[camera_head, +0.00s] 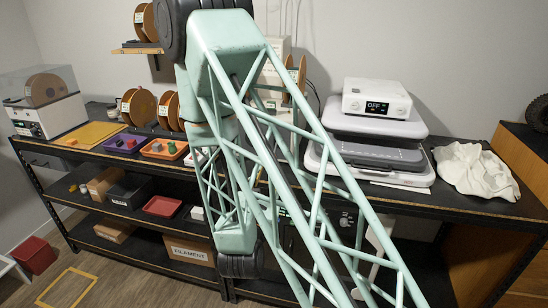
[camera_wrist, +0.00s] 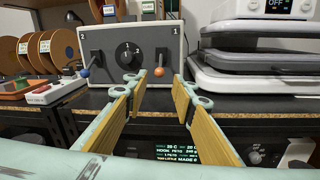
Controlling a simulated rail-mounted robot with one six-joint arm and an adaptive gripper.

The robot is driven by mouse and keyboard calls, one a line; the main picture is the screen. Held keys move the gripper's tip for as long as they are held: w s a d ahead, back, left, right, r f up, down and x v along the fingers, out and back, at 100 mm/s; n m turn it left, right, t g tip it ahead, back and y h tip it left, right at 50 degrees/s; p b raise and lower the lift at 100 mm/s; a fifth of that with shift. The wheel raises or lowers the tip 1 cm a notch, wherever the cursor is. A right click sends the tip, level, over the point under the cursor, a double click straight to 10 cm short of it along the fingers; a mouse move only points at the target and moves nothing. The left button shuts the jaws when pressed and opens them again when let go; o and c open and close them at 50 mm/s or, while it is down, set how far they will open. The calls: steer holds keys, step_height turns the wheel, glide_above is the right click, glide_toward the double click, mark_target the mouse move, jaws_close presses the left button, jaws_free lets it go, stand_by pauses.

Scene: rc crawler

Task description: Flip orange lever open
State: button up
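The orange lever (camera_wrist: 159,71) is on the front of a grey control box (camera_wrist: 110,42) in the wrist view. Its orange ball knob hangs at the lower end of a short dark stem, so it points down. My gripper (camera_wrist: 162,86) is open and empty, with yellow-padded fingers spread apart. Its tips point at the box front, and the orange knob appears between them, a little above tip level. I see no contact with the lever. In the head view my arm covers the middle, and the lever and gripper cannot be made out.
The box also carries a black dial (camera_wrist: 127,55) and a blue-knobbed lever (camera_wrist: 85,72), left of the orange one. A white switch strip (camera_wrist: 52,91) lies at its left. A white press (camera_head: 370,150) stands right on the black bench (camera_head: 460,202). Orange spools stand at the left.

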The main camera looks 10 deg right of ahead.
steer(key=shift+b+x, duration=1.45)
steer(key=shift+x, duration=4.85)
steer(key=shift+r, duration=0.1)
steer(key=shift+c, duration=0.2)
jaws_close()
